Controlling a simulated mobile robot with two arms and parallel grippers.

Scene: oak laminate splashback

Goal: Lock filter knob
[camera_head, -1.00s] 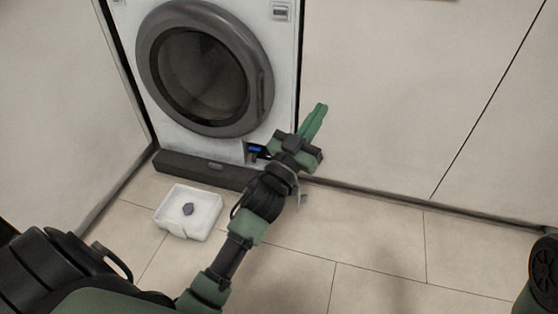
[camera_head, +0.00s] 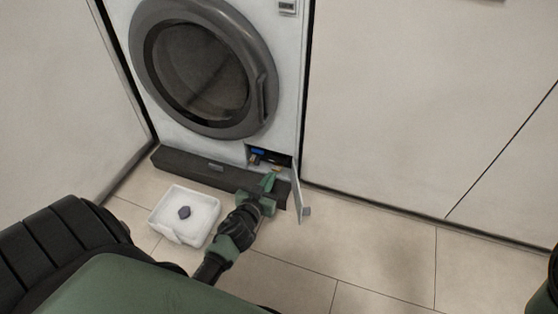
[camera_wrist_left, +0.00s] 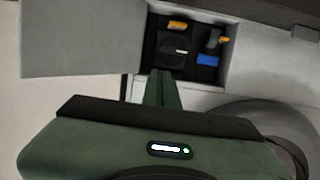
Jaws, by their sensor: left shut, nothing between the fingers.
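The filter compartment is an open recess (camera_head: 283,160) at the washing machine's lower right; it also shows in the left wrist view (camera_wrist_left: 151,52). Its small door (camera_head: 298,192) hangs open. In the left wrist view a dark round filter knob (camera_wrist_left: 172,56) with a pale mark sits inside, beside an orange part (camera_wrist_left: 178,25) and a blue part (camera_wrist_left: 208,60). My left gripper (camera_head: 270,180) is shut and empty, fingers pointing at the recess. In the left wrist view its fingertips (camera_wrist_left: 162,75) are just in front of the knob; contact cannot be told.
A white tray (camera_head: 165,212) with a small dark object (camera_head: 184,212) stands on the tiled floor left of my left gripper. A dark plinth strip (camera_head: 180,163) runs under the washing machine (camera_head: 195,143). The floor to the right is clear.

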